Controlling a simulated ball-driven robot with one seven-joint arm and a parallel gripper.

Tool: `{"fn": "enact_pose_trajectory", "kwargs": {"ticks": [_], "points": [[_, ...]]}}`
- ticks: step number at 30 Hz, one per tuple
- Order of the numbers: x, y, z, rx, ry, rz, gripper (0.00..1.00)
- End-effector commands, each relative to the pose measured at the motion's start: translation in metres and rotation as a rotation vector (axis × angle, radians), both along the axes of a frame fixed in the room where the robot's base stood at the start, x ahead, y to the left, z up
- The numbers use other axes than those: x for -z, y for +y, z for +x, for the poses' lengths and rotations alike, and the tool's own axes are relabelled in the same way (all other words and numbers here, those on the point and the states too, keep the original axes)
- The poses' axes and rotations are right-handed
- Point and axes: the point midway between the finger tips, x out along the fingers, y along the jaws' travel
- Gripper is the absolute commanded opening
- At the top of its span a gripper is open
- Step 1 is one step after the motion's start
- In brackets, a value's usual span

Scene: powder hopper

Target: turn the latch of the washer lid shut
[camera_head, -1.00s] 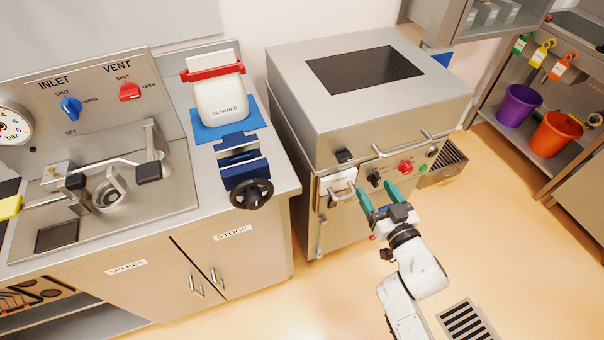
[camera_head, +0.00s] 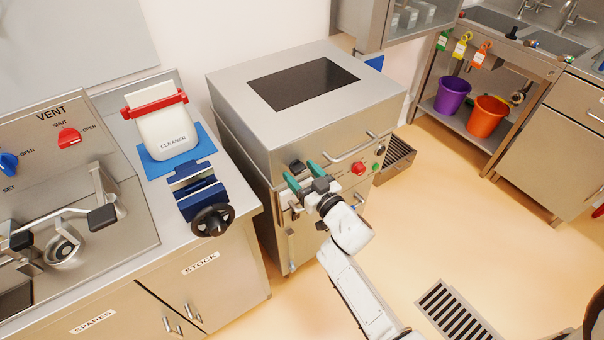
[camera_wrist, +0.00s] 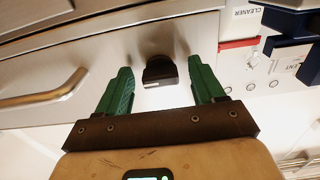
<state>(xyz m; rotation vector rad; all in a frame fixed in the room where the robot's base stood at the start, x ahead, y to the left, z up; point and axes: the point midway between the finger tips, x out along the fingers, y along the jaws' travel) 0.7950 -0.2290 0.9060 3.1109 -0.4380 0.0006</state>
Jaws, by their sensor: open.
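The washer lid (camera_head: 310,128) is a steel hood with a dark window, and it looks down on the washer body. Its latch (camera_head: 297,166) is a small black piece on the lid's front lower edge, left of the bar handle (camera_head: 350,148). In the wrist view the latch (camera_wrist: 160,72) shows between my fingers, with a gap on either side. My gripper (camera_head: 301,173) has green fingers, open and empty, in front of the latch. I cannot tell how far the fingertips are from the front in depth. The fingers and wrist hide part of the panel below the latch.
A red button (camera_head: 358,169) sits on the front panel right of my gripper. A bench with a blue vise (camera_head: 198,193) and a cleaner container (camera_head: 168,132) stands left. Purple (camera_head: 452,95) and orange (camera_head: 487,115) buckets are on a shelf right. The floor in front is mostly clear.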

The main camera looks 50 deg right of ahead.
Motion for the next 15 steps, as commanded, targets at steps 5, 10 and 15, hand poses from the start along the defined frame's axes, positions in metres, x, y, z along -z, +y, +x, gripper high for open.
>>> {"fn": "enact_pose_trajectory", "kwargs": {"ticks": [5,10,15], "points": [[0.0001,-0.0005,0.0016,0.000,0.001,0.000,0.68],[0.0001,-0.0004,0.0014,0.000,0.001,0.000,0.63],[0.0001,-0.0004,0.0013,0.000,0.001,0.000,0.47]]}}
